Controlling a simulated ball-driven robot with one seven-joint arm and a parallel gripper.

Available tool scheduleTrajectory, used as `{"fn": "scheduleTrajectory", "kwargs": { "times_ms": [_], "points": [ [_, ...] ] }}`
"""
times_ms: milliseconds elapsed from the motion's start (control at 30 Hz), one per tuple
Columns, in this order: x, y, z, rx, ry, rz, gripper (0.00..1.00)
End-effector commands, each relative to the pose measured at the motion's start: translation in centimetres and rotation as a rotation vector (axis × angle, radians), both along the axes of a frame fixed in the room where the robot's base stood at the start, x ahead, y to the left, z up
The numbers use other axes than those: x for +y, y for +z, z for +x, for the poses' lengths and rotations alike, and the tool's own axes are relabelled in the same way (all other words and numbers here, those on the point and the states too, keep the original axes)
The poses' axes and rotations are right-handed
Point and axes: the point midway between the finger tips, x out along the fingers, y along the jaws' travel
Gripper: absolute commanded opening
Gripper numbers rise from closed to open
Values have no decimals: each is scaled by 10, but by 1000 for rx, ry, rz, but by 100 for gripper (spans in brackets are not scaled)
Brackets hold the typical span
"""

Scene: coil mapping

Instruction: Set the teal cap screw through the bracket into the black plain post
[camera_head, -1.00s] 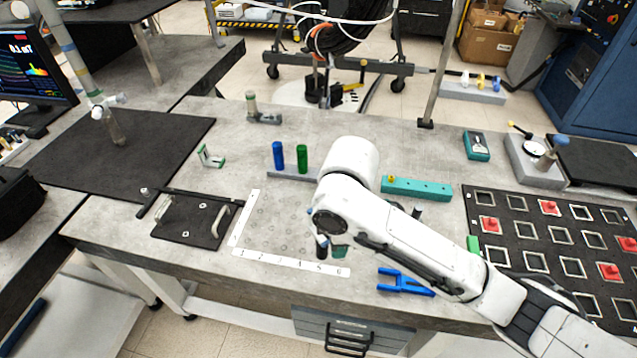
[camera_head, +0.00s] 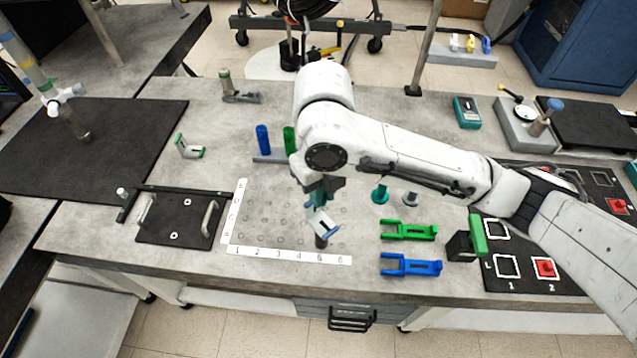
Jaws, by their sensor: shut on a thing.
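My gripper (camera_head: 322,196) points down over the numbered plate and is shut on a teal piece that looks like the teal cap screw (camera_head: 318,199). The fingers and arm hide much of it. Just below is a pale bracket with blue edges (camera_head: 323,223), tilted in the picture. The black plain post (camera_head: 321,242) shows under the bracket, near columns 5 and 6. I cannot tell whether the screw touches the bracket or enters its hole.
A teal knobbed piece (camera_head: 380,194) and a grey one (camera_head: 411,199) stand right of the gripper. Green (camera_head: 409,231) and blue (camera_head: 411,265) forked holders lie in front of them. Blue (camera_head: 263,140) and green (camera_head: 289,140) cylinders stand behind. A handled black plate (camera_head: 178,221) lies left.

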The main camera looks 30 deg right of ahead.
Motion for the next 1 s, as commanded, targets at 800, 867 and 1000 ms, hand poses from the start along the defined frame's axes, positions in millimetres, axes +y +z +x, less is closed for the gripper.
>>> {"fn": "scheduleTrajectory", "kwargs": {
  "times_ms": [800, 867, 1000],
  "points": [
    [0, -35, 0, 0, 2, 0, 0],
    [0, -36, 0, 0, 2, 0, 0],
    [0, -40, 0, 0, 2, 0, 0]
  ]
}}
